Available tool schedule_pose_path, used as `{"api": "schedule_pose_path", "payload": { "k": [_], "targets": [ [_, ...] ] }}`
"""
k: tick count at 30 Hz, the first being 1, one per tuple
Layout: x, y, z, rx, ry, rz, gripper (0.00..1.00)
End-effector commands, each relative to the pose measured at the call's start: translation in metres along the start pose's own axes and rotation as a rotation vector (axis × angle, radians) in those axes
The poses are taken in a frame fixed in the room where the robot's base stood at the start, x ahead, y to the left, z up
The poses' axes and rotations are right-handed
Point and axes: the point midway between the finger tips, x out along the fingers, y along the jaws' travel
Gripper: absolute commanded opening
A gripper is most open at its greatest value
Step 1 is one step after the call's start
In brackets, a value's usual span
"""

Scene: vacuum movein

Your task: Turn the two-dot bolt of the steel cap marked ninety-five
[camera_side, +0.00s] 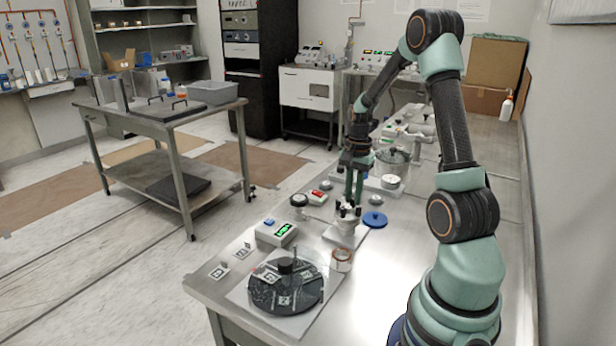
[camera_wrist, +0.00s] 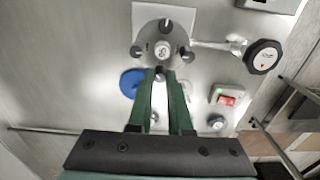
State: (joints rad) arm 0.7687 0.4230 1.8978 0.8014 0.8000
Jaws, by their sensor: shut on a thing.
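The steel cap (camera_wrist: 152,38) is a round flange near the top of the wrist view, with a marked disc (camera_wrist: 163,50) at its centre. The mark is too small to read surely. Several bolts stand around its rim: a far bolt (camera_wrist: 166,23), a left bolt (camera_wrist: 136,51) and a right bolt (camera_wrist: 187,56). My gripper (camera_wrist: 160,76) is shut on the near bolt, whose head is partly hidden between the green fingers. The dots on the bolts cannot be made out. In the side view my gripper (camera_side: 351,206) points down at the cap (camera_side: 346,227), which stands on a pale plate.
A black knob (camera_wrist: 263,57) sits on a pipe to the cap's right. A red switch box (camera_wrist: 226,97) and a blue disc (camera_wrist: 131,83) lie nearby. In the side view, a green-display box (camera_side: 277,233) and a dark round plate (camera_side: 287,290) stand towards the front.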

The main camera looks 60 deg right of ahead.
Motion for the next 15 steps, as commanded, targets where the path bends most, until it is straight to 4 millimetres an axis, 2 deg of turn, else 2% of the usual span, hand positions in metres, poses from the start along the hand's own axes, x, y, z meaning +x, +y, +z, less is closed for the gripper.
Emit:
{"api": "schedule_pose_path", "payload": {
  "k": [15],
  "targets": [
    [-0.001, 0.001, -0.0017, -0.485, 0.008, -0.005, 0.0]
  ]
}}
